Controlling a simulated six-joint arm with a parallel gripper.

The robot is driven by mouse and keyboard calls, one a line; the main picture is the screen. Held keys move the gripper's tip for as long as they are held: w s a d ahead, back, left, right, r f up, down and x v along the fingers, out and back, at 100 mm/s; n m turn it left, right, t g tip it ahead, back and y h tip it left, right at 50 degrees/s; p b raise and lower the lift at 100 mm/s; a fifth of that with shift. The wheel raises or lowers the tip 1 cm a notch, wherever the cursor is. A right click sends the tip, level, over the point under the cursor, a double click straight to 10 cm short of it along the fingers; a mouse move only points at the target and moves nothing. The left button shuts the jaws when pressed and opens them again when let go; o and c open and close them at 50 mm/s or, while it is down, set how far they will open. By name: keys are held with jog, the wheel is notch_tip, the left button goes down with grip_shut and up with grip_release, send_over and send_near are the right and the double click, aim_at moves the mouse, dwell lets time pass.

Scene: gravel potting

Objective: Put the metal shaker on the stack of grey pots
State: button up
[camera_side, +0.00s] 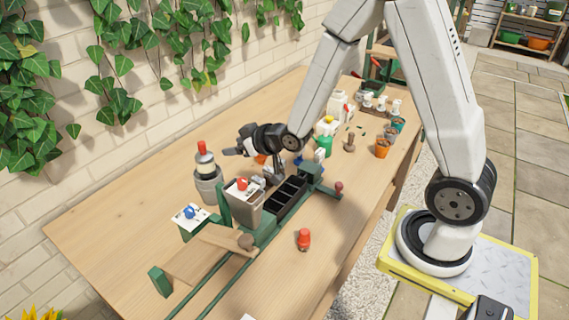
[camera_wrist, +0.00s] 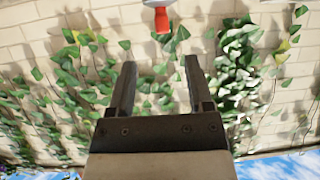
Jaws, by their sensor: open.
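The shaker (camera_side: 205,163), with a pale body and a red top, stands upright on the stack of grey pots (camera_side: 208,189) at the left of the bench, near the wall. My gripper (camera_side: 231,152) is just right of the shaker in the side view, level with its upper part, fingers pointing left. A small gap shows between them. In the wrist view my gripper (camera_wrist: 157,75) is open with nothing between its fingers. The red top of the shaker (camera_wrist: 162,22) shows upside down at the upper edge there; the rest is mostly cut off. The pots are out of that view.
A grey hopper with a red knob (camera_side: 243,186) stands close right of the pots, beside a black tray (camera_side: 290,195). A white box with a blue knob (camera_side: 190,215) is in front. Orange pots (camera_side: 382,148) and bottles stand farther right. An ivy-covered wall (camera_side: 150,110) lies behind.

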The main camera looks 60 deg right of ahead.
jog(key=s+a+f+g, duration=0.1)
jog(key=s+g, duration=0.9)
jog(key=s, duration=0.8)
jog(key=shift+s+a+m+h, duration=0.15)
jog(key=shift+a+m+h, duration=0.15)
jog(key=shift+a+m, duration=0.1)
